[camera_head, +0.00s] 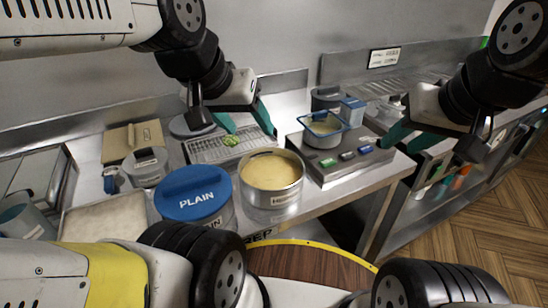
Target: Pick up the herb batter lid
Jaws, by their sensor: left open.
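No lid readable as herb batter shows. A blue lid marked PLAIN (193,190) sits on a tub at the front of the counter. An open steel tub of pale batter (272,170) stands just right of it, its label unreadable. My right gripper (413,138) is open and empty beyond the counter's right end.
A wire rack (205,151) lies mid-counter. A fryer unit (345,163) with a blue-rimmed basket (323,128) stands to the right. A grey-lidded pot (146,165), a cardboard box (131,140) and a pale board (105,215) are at left. A round wooden surface (310,264) lies in front.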

